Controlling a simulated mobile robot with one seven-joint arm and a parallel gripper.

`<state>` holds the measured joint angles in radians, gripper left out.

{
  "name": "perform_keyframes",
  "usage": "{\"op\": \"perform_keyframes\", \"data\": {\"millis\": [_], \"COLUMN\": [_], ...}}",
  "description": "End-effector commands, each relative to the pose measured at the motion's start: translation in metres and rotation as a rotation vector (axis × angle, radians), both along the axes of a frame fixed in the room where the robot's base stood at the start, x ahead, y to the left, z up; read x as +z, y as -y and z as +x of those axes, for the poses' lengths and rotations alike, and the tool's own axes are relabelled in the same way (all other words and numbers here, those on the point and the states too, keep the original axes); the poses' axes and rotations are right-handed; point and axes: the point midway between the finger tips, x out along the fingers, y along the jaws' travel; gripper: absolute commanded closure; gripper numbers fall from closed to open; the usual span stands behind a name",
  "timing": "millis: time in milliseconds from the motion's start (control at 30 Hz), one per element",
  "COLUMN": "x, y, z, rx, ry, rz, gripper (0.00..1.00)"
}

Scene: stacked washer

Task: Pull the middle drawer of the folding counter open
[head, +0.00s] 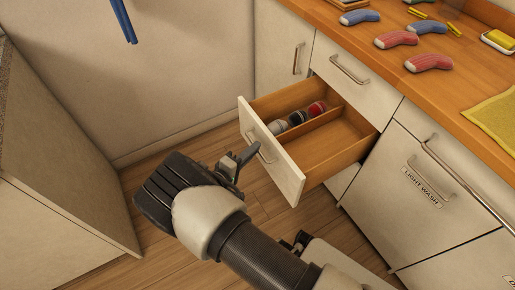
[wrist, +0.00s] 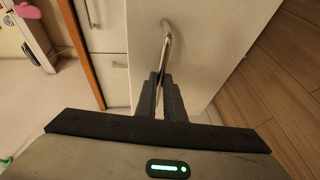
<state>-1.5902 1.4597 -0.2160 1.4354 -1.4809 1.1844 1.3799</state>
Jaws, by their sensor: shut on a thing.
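The middle drawer (head: 272,152) of the counter stands pulled well out in the head view, with its wooden inside and a divider showing. Its pale front carries a metal bar handle (head: 262,147). My gripper (head: 241,160) is at that handle, with its fingers on it. In the wrist view my gripper (wrist: 160,80) is shut on the lower end of the curved metal handle (wrist: 167,42), against the pale drawer front (wrist: 195,35). The exact contact in the head view is partly hidden by the fingers.
Several rolled items (head: 299,117) lie in the drawer's far compartment. Socks (head: 397,39) and a yellow cloth (head: 494,118) lie on the wooden countertop (head: 385,50). A "LIGHT WASH" front (head: 428,180) is to the right. A pale cabinet (head: 60,230) stands at left, with free floor between.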

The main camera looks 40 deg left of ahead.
Motion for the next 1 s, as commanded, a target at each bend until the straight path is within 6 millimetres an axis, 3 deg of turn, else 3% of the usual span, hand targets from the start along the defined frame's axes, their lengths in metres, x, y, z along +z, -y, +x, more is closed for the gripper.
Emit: {"op": "perform_keyframes", "data": {"millis": [367, 400, 500, 1000], "x": [0.0000, 0.0000, 0.0000, 0.0013], "y": [0.0002, 0.0002, 0.0000, -0.0046], "z": [-0.0009, -0.0009, -0.0009, -0.0005], "rx": [-0.002, -0.002, -0.002, -0.006], "ry": [0.000, 0.000, 0.000, 0.000], "rz": [0.000, 0.000, 0.000, 0.002], "gripper": [1.00, 0.85, 0.73, 0.73]}}
